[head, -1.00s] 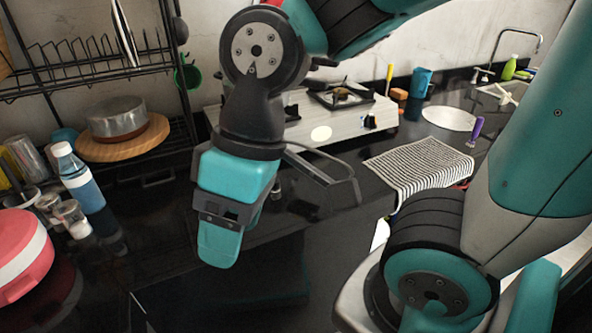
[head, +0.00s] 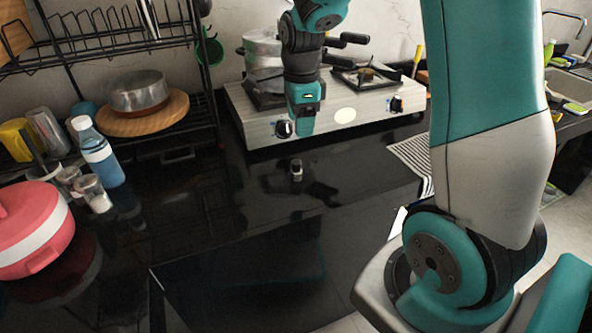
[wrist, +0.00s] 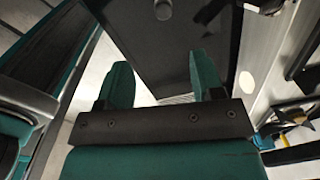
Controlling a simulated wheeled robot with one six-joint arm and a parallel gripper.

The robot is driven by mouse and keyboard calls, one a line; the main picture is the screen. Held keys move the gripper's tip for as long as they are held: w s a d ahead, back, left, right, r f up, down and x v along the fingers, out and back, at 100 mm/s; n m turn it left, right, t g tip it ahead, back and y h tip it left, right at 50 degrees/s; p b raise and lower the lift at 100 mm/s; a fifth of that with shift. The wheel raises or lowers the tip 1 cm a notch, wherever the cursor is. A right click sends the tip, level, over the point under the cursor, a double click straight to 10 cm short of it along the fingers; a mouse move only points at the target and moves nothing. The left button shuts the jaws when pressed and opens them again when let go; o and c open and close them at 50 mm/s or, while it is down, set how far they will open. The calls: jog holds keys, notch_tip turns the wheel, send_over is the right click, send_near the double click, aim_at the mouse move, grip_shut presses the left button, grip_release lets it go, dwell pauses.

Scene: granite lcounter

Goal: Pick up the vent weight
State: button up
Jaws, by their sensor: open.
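The vent weight (head: 296,170) is a small grey metal piece standing on the black counter in front of the stove in the head view. In the wrist view it is a small round silver piece (wrist: 163,9) at the top edge, past the fingertips and roughly in line with the gap between them. My gripper (head: 303,130) hangs pointing down, above and behind the weight in the head view, in front of the stove. The wrist view shows its two teal fingers (wrist: 163,74) spread apart with nothing between them.
The stove (head: 345,116) with a pot (head: 262,50) stands close behind my gripper. A red and white container (head: 35,225), a blue bottle (head: 97,152) and a dish rack (head: 120,52) are at left. A striped towel (head: 412,153) lies at right. The counter around the weight is clear.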

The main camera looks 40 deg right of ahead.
aim_at(296, 162)
notch_tip(296, 162, down, 10)
jog(key=shift+w+r, duration=0.15)
jog(key=shift+r, duration=0.1)
jog(key=shift+w+a+f+p, duration=0.1)
jog(key=shift+w+f+p, duration=0.1)
jog(key=shift+f, duration=0.7)
jog(key=shift+w+d+f+p, duration=0.15)
jog(key=shift+f+p, duration=0.1)
jog(key=shift+f, duration=0.6)
jog(key=shift+w+a+f+p, duration=0.15)
jog(key=shift+f+p, duration=0.05)
jog(key=shift+f, duration=0.7)
jog(key=shift+c, duration=0.4)
jog(key=c, duration=0.8)
